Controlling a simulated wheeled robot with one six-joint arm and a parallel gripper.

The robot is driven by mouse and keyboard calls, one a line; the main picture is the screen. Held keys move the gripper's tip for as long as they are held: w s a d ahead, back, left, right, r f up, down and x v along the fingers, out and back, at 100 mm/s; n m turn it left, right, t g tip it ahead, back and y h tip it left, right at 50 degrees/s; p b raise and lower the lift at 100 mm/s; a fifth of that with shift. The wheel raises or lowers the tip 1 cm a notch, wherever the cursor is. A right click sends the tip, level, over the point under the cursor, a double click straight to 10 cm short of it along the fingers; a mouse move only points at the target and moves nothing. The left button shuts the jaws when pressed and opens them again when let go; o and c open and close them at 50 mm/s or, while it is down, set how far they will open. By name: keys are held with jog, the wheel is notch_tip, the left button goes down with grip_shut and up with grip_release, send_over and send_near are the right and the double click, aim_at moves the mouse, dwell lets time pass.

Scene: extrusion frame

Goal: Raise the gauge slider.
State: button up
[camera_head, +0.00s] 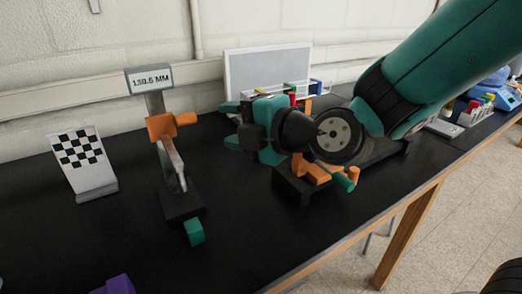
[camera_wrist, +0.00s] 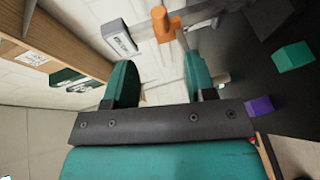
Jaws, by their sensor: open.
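The height gauge stands on the black bench, left of my gripper in the head view. Its orange slider (camera_head: 161,126) sits on the grey column below the display (camera_head: 149,79), which seems to read 130.6 MM. An orange knob sticks out from the slider toward my gripper. The gauge's dark base (camera_head: 182,206) is on the bench. My gripper (camera_head: 231,124) is open and empty, apart from the slider at about its height. In the wrist view, the slider (camera_wrist: 162,24) shows beyond and between the green fingers (camera_wrist: 158,62), with the display (camera_wrist: 122,38) to the left.
A green block (camera_head: 194,232) lies in front of the gauge base. A checkered board (camera_head: 82,160) stands to the left, and a purple object (camera_head: 115,285) is at the front edge. An orange-and-black fixture (camera_head: 310,178) sits under my arm. The space between gripper and gauge looks clear.

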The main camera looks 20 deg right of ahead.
jog(key=b+v, duration=0.5)
jog(key=shift+d, duration=0.15)
jog(key=shift+s, duration=0.1)
jog(key=s+d+f+m+g+h+p, duration=0.2)
jog(key=s+m+g, duration=0.4)
jog(key=m, duration=0.3)
jog(key=s+d+f+m+g+h+p, duration=0.2)
jog(key=s+m+g, duration=0.4)
jog(key=s+m, duration=0.3)
notch_tip(320, 180, down, 2)
jog(key=shift+f+h+p, duration=0.15)
jog(key=shift+h+p, duration=0.75)
jog(key=shift+h, duration=0.1)
